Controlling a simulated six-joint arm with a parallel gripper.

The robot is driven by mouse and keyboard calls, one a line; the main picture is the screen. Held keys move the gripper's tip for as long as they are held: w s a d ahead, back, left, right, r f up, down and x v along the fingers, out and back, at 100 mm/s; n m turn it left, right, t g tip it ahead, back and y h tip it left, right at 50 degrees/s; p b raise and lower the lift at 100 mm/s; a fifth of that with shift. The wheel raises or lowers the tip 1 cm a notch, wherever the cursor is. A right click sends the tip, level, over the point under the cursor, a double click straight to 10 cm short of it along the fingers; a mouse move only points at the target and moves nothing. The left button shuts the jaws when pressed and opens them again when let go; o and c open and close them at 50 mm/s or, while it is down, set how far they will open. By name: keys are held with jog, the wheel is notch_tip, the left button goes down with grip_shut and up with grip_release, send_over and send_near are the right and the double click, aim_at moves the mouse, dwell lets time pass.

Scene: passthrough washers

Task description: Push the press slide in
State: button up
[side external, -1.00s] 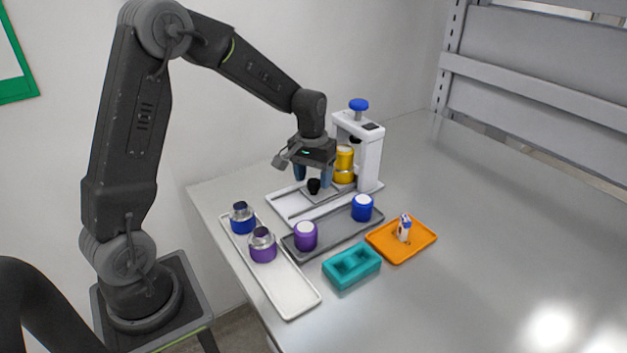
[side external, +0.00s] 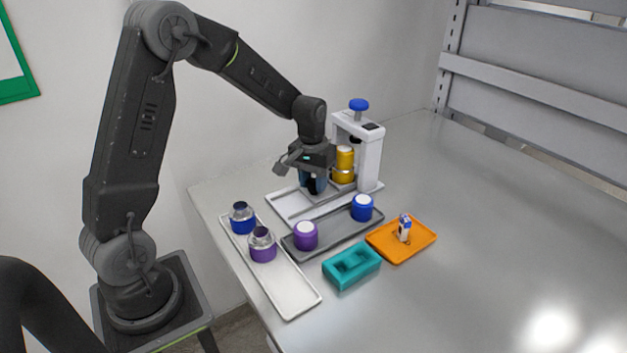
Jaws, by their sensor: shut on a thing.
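The white press (side external: 368,158) stands at the back of the table with a blue knob (side external: 358,104) on top. Its slide (side external: 328,196) lies low on the white press base (side external: 290,208), to the left of the column. A yellow piece (side external: 344,172) stands at the slide's far end, near the column. My gripper (side external: 313,190) points down at the near end of the slide, left of the yellow piece. Its fingers are shut on the slide's black knob, which is mostly hidden between them.
A grey tray (side external: 333,232) with purple (side external: 306,236) and blue (side external: 362,207) pieces lies in front of the press. A white tray (side external: 290,290) holds two metal-topped pieces. A teal block (side external: 352,266) and an orange tray (side external: 420,240) lie nearer. The right of the table is clear.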

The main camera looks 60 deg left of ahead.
grip_shut()
jog(key=shift+w, duration=1.95)
jog(key=o, duration=1)
grip_release()
jog(key=shift+c, duration=0.2)
notch_tip(320, 180, up, 14)
jog(key=shift+s+a, duration=0.15)
jog(key=shift+a, duration=0.1)
